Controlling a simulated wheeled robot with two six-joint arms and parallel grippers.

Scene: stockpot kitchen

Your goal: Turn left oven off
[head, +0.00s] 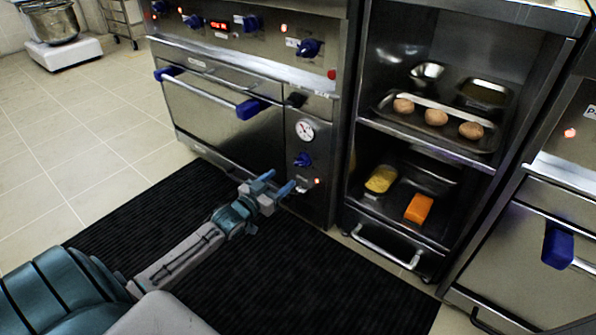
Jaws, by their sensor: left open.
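The left oven (225,108) is a steel unit with a long door handle that has blue end grips. Its narrow side panel (316,178) carries a round white gauge (305,130), a blue knob (302,160) below it, and a small lit red-orange light (317,181) near the bottom. My left gripper (275,185) is open and empty, with its blue fingers in front of the panel's lower part, below and left of the knob. I cannot tell whether the fingertips touch the panel. My right gripper is not in view.
More blue knobs (309,48) and a red display line the top panel. A shelf unit right of the oven holds a tray (450,132) with three round brown items, plus yellow and orange food below. Another oven (530,240) stands far right. A black mat (330,285) covers the clear floor.

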